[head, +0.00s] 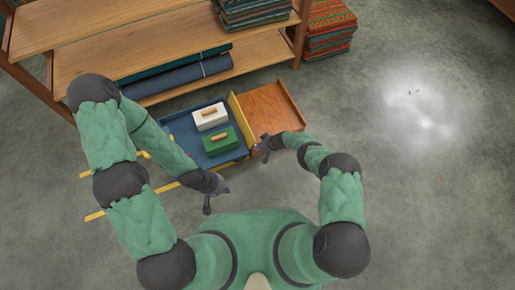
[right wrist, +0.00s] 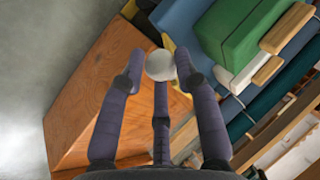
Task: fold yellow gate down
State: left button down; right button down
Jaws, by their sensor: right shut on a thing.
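The yellow gate (head: 238,118) stands up as a narrow strip between the blue tray (head: 229,156) and the brown wooden board (head: 272,105). In the right wrist view a small piece of the gate (right wrist: 130,9) shows beyond the fingers. My right gripper (head: 266,146) is at the gate's near end. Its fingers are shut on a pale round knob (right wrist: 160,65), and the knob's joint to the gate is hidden. My left gripper (head: 215,198) is empty, with fingers spread, over the floor in front of the tray.
A white box (head: 210,116) and a green box (head: 221,139) with wooden handles stand in the blue tray. Yellow rails (head: 96,215) stick out at the left. Wooden shelves (head: 150,55) with rolled and folded cloth stand behind. The floor at the right is clear.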

jog(key=shift+s+d+f+y, duration=0.25)
jog(key=shift+s+f+y, duration=0.15)
jog(key=shift+f+y, duration=0.25)
jog(key=shift+g+y, duration=0.25)
jog(key=shift+g, duration=0.05)
jog(key=c, duration=1)
grip_release()
jog(key=shift+d, duration=0.1)
jog(key=shift+w+d+r, duration=0.2)
jog(key=shift+w, duration=0.15)
jog(key=shift+r, duration=0.1)
jog(key=v, duration=1.1)
jog(key=shift+s+d+r, duration=0.25)
jog(key=shift+s, duration=0.05)
